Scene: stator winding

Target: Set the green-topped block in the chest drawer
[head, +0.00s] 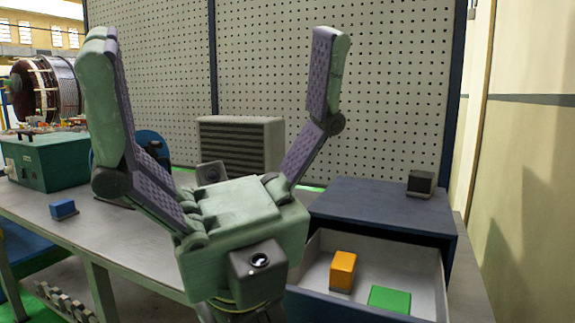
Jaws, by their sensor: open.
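A green-topped block (388,299) lies inside the open drawer (428,262) of the dark blue chest (385,208). It is near the drawer's front, and its lower part is hidden by the front panel. My gripper (217,45) fills the middle and left of the head view. Its two fingers point up and are spread wide, with nothing between them. The gripper is to the left of the drawer, clear of the block, and its body hides part of the drawer's left side.
An orange block (342,270) stands in the drawer, behind and left of the green one. A black block (421,183) sits on the chest. A blue block (63,208) lies on the grey bench (85,238), with a green case (45,162) behind it. A perforated panel stands at the back.

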